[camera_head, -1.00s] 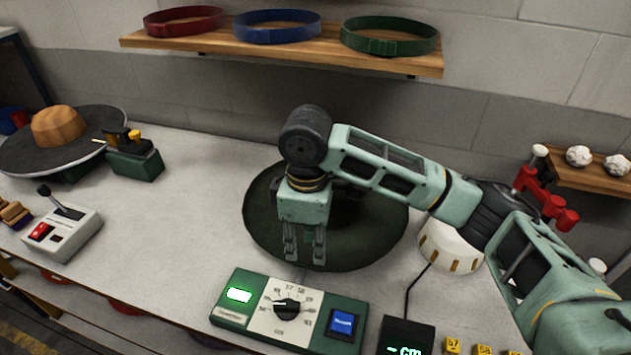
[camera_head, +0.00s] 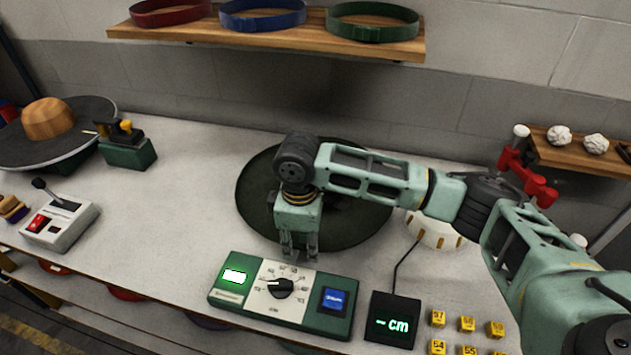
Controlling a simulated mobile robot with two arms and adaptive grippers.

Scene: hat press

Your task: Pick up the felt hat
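The felt hat (camera_head: 355,228) is dark green and lies on the workbench in the middle of the head view. Its wide brim shows, but my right arm covers most of its crown. My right gripper (camera_head: 299,256) points down at the front of the brim. Its two fingers are apart with a narrow gap, and their tips overlap the brim's front edge in the picture. I cannot tell whether they touch the felt. My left gripper is not in view.
A control box with a dial (camera_head: 283,290) stands just in front of the gripper, with a cm display (camera_head: 392,320) beside it. A white dome (camera_head: 437,232) is right of the hat. A wooden shelf (camera_head: 270,36) with hat bands hangs above.

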